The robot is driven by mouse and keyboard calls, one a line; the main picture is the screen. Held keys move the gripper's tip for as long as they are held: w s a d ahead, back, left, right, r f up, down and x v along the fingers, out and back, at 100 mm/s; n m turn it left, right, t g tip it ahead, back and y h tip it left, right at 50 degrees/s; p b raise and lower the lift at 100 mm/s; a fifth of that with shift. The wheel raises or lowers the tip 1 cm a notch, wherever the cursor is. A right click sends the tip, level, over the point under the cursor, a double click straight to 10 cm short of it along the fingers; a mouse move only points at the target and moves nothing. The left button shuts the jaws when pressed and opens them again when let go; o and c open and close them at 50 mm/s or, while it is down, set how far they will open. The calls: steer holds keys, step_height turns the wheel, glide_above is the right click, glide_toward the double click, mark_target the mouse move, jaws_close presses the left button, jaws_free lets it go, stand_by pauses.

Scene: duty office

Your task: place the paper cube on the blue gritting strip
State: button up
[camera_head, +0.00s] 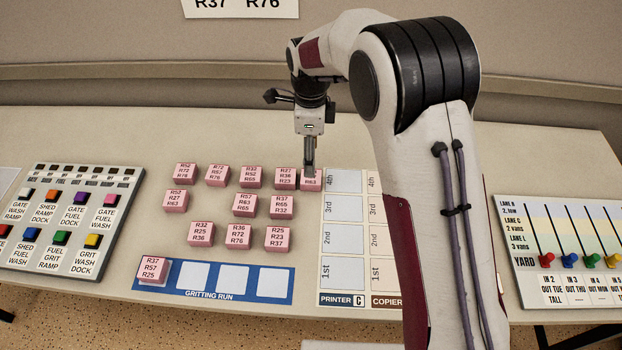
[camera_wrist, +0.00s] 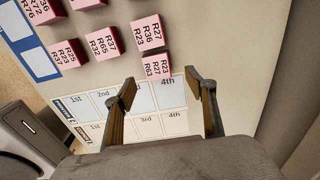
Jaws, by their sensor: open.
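Several pink paper cubes printed with codes stand in rows on the table. The one by my gripper is the far-right cube of the back row (camera_head: 311,183), partly hidden by my fingers; in the wrist view this cube (camera_wrist: 156,67) lies just ahead of and between the fingertips. My gripper (camera_head: 309,170) is open and empty, pointing down; its two fingers also show in the wrist view (camera_wrist: 160,80). The blue gritting strip (camera_head: 212,295) lies at the front left, with one pink cube (camera_head: 153,270) on its leftmost square and three bare white squares.
A printer and copier grid card (camera_head: 342,240) lies right of the cubes. A key panel with coloured buttons (camera_head: 70,220) stands at the left, and a yard board with coloured knobs (camera_head: 565,255) at the right. Other cubes, such as one in the front row (camera_head: 278,238), stand near the strip.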

steer(key=shift+f, duration=1.25)
steer(key=shift+f, duration=0.1)
steer(key=shift+s+f, duration=0.15)
steer(key=shift+f, duration=1.1)
steer(key=shift+s+f, duration=0.15)
steer(key=shift+f, duration=1.1)
steer(key=c, duration=1.3)
steer(key=shift+r, duration=0.15)
steer(key=shift+c, duration=0.2)
steer(key=shift+r, duration=1.7)
steer(key=s, duration=3.2)
steer(key=shift+f, duration=0.1)
